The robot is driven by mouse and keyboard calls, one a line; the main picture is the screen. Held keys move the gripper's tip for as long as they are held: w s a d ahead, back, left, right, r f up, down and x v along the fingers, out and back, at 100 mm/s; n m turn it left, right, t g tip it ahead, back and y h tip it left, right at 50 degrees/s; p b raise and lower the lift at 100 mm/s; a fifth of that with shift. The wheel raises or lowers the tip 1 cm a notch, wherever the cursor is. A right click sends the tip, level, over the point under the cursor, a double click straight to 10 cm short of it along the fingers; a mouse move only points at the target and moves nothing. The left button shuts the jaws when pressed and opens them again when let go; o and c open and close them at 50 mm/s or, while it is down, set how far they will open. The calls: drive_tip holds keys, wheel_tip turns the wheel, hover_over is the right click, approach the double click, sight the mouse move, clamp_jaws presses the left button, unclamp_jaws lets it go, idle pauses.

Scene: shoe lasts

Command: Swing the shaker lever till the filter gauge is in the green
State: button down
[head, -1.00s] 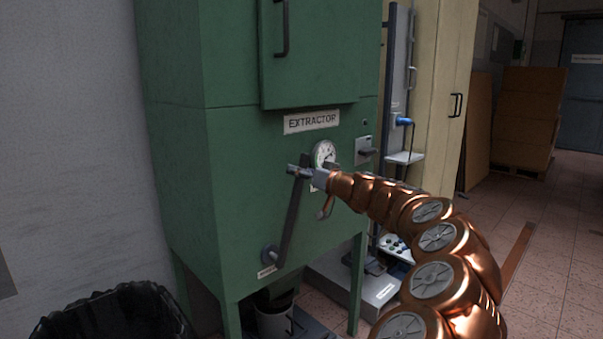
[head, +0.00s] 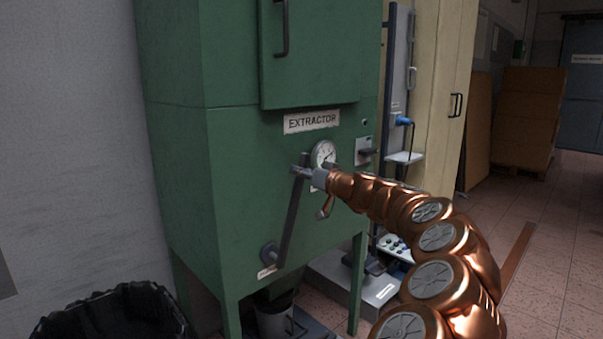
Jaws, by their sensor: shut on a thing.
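The green extractor cabinet (head: 180,190) stands in the middle of the head view. The grey shaker lever (head: 287,225) rises from a round pivot (head: 269,253) low on its front, leaning a little right at the top. My gripper (head: 308,174) is shut on the lever's upper end, at its handle. The round white filter gauge (head: 323,153) is just behind and above my gripper. Part of its lower rim is covered by my gripper, and its needle and coloured zones are too small to read.
A black-lined bin (head: 110,315) stands at the lower left. A bucket (head: 274,320) is under the cabinet. A switch box (head: 366,151) is right of the gauge. A cream cabinet (head: 440,100) and cardboard stack (head: 525,120) stand farther right. The tiled floor at right is clear.

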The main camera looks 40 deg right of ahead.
drive_tip(key=shift+a+b, duration=0.15)
drive_tip(key=shift+b, duration=0.15)
drive_tip(key=a+b, duration=0.1)
drive_tip(key=b, duration=0.1)
drive_tip(key=shift+a+n+b, duration=0.3)
drive_tip(key=shift+n, duration=0.1)
drive_tip(key=a+n+b, duration=0.1)
drive_tip(key=a+b, duration=0.3)
drive_tip(key=a+n+b, duration=0.2)
drive_tip(key=a+b, duration=0.2)
drive_tip(key=b, duration=0.1)
drive_tip(key=a+n+b, duration=0.2)
drive_tip(key=a+b, duration=0.2)
drive_tip(key=b, duration=0.1)
drive_tip(key=shift+w+a, duration=0.15)
drive_tip(key=shift+a, duration=0.15)
drive_tip(key=shift+a+f+n+b, duration=0.15)
drive_tip(key=shift+a+n+b, duration=0.65)
drive_tip(key=shift+a+b, duration=0.3)
drive_tip(key=shift+w+a, duration=0.1)
drive_tip(key=shift+a, duration=0.05)
drive_tip(key=c, duration=1)
unclamp_jaws()
drive_tip(key=shift+o, duration=0.4)
drive_tip(key=shift+s, duration=0.2)
drive_tip(key=s, duration=0.7)
drive_tip(key=shift+s, duration=0.15)
